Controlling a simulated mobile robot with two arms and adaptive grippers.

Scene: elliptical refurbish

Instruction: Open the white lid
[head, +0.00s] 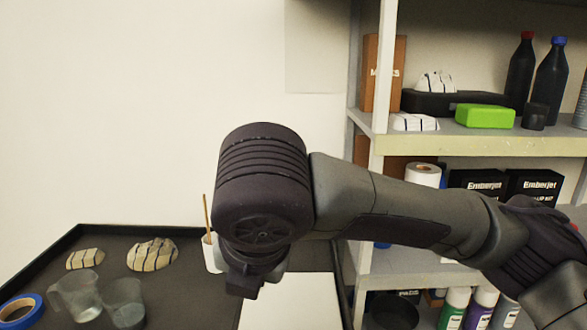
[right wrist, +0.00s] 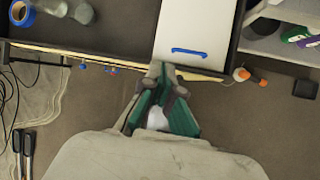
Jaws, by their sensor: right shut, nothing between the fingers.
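The white lid (head: 290,305) lies flat at the right end of the dark worktop in the head view. In the right wrist view the white lid (right wrist: 190,22) has a blue bar handle (right wrist: 203,51) near its front edge. My right gripper (right wrist: 165,72) is shut and empty. In that picture its fingertips appear just below and left of the handle, apart from it. In the head view my right arm hides part of the lid's surroundings, and the fingers cannot be made out there. My left gripper is in neither view.
The dark tray-like worktop (head: 110,240) holds striped stones (head: 152,254), clear cups (head: 75,294), blue tape (head: 20,309) and a white cup with a stick (head: 212,254). A shelf (head: 450,143) with bottles and boxes stands at the right. The worktop's front edge (right wrist: 70,52) runs beside my gripper.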

